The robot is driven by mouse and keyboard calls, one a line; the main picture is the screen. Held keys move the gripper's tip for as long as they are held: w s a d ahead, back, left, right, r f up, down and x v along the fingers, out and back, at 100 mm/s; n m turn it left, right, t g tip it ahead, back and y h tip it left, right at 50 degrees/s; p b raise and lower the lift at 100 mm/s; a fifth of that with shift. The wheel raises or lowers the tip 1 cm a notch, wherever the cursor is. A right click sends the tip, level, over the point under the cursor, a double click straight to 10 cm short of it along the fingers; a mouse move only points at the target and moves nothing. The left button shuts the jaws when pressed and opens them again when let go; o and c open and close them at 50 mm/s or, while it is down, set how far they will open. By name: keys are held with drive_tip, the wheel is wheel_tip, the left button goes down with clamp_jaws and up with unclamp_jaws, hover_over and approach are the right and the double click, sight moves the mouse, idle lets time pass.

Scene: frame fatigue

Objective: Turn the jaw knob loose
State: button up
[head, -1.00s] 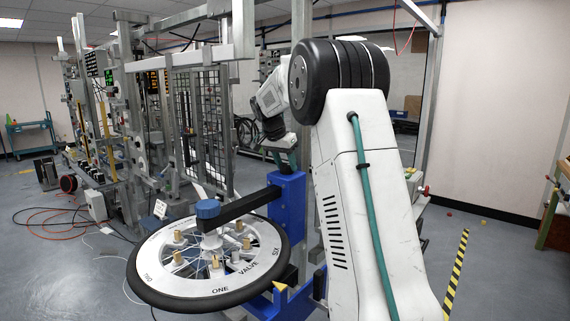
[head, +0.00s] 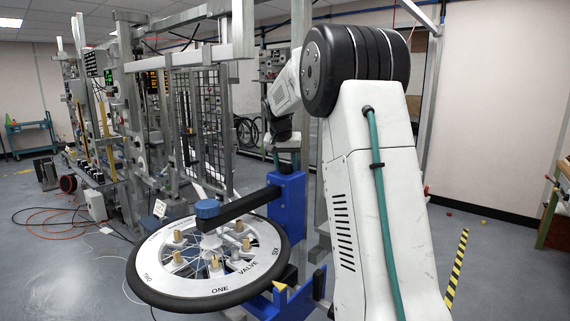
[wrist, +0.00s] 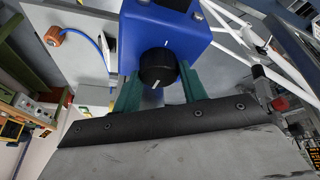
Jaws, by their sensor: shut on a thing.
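The black jaw knob (wrist: 158,68) has a white mark on its face. It sits on the front of a blue block (wrist: 148,33) in the wrist view. A short white mark also shows on the block just above the knob. My gripper (wrist: 159,76) has one green finger on each side of the knob and is shut on it. In the head view the blue clamp post (head: 290,195) stands at the right edge of the spoked wheel.
Metal frames and mesh stand behind. A grey panel with an orange fitting (wrist: 54,37) is left of the block. Floor at right is mostly clear.

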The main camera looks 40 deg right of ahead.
drive_tip(key=shift+n, duration=0.5)
drive_tip(key=o, duration=1)
drive_tip(key=v, duration=0.7)
drive_tip(key=shift+s+r, duration=0.2)
drive_tip(key=shift+r, duration=0.2)
